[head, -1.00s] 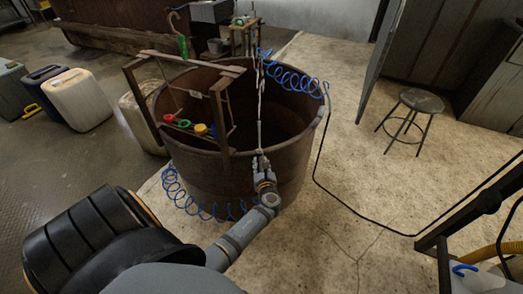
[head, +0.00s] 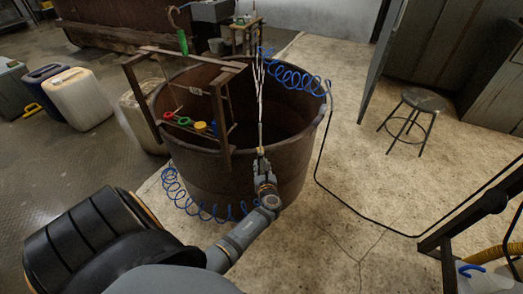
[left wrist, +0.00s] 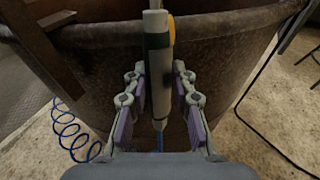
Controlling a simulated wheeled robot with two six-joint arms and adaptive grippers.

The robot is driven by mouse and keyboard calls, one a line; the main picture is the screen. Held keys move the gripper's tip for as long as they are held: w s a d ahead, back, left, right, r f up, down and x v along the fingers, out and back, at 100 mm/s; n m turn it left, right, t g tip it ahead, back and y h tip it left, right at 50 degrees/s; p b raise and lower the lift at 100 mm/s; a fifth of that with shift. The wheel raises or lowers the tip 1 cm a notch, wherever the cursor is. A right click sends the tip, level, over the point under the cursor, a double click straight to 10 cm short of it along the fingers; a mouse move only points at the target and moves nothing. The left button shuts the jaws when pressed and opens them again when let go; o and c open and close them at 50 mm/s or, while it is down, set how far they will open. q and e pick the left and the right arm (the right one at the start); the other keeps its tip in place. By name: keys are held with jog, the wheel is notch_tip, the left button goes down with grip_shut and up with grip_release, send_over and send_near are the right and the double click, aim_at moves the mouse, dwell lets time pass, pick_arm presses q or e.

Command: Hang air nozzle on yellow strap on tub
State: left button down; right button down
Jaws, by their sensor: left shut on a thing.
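My left gripper (head: 261,168) is at the near outer wall of the rusty brown tub (head: 245,180), close to its rim. It is shut on the air nozzle, a pale tool with dark green and yellow parts. The nozzle (left wrist: 157,62) stands nearly upright between the fingers (left wrist: 158,108) in the left wrist view, with a blue line below its lower end. A small yellow piece (head: 201,128), seemingly the yellow strap, is on the rack at the tub's left side, left of my gripper and apart from it. My right gripper is not in view.
Red (head: 169,116), green (head: 184,121) and blue pieces flank the yellow one. The rusty rack frame (head: 221,120) rises over the tub's left rim. Blue coiled hose (head: 185,203) hangs at the tub's front left. A stool (head: 424,101) stands right on open floor.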

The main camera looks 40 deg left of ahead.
pick_arm(q)
jog(key=shift+f, duration=0.15)
jog(key=shift+f+b, duration=0.6)
jog(key=shift+f, duration=0.2)
jog(key=c, duration=1)
grip_release()
jog(key=shift+r, duration=0.15)
jog(key=shift+c, duration=0.2)
jog(key=v, duration=0.7)
jog(key=shift+s+d, duration=0.25)
